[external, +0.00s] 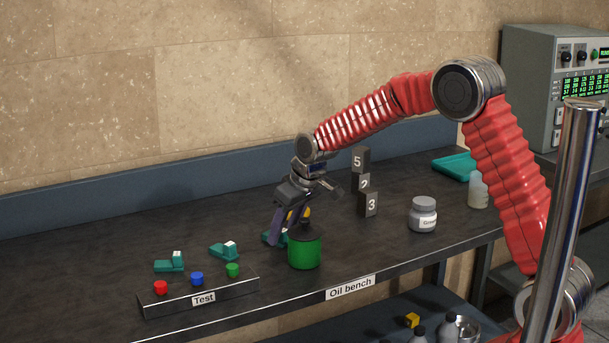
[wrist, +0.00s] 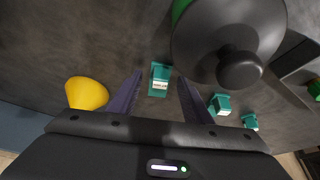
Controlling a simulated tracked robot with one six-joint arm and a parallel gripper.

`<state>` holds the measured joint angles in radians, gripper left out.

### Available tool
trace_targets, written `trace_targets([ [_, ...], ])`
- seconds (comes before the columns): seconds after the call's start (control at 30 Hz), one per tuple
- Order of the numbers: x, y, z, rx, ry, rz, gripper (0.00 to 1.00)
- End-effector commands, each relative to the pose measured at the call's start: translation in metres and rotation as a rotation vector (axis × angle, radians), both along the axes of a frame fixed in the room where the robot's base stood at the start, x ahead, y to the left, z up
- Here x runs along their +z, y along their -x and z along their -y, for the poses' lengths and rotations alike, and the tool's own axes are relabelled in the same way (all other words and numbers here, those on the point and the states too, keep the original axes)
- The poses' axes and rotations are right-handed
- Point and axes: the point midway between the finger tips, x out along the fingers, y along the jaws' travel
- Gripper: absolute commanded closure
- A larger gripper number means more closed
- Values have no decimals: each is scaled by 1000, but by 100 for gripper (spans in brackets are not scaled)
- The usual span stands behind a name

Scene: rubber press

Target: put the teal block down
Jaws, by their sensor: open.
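A teal block with a white part (wrist: 160,80) lies between the spread fingers of my gripper (wrist: 161,74) in the wrist view, with gaps on both sides. In the external view my gripper (external: 282,232) points down behind the green pot, and the teal block (external: 267,237) shows only partly beside the fingers. It appears to rest on the dark bench; exact contact is hidden. My gripper is open. Two similar teal blocks stand farther left in the external view, one nearer (external: 223,252) and one farther (external: 166,265).
A green pot (external: 305,252) with a dark knobbed lid (wrist: 205,50) stands close beside my gripper. A yellow object (wrist: 87,93) is on its other side. The Test button panel (external: 225,293) is front left; numbered blocks (external: 368,205) and a grey jar (external: 423,215) stand to the right.

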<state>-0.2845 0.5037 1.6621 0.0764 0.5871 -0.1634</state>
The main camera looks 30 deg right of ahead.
Motion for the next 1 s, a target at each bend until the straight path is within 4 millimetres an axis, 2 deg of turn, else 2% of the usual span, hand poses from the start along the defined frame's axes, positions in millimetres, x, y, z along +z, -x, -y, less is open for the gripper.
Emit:
trace_targets([
  [0.17,3,0,0,0,0,1,55],
  [0.37,19,6,3,0,-1,2,55],
  [0.8,86,31,13,0,0,3,55],
  [1.0,108,40,17,0,0,1,55],
])
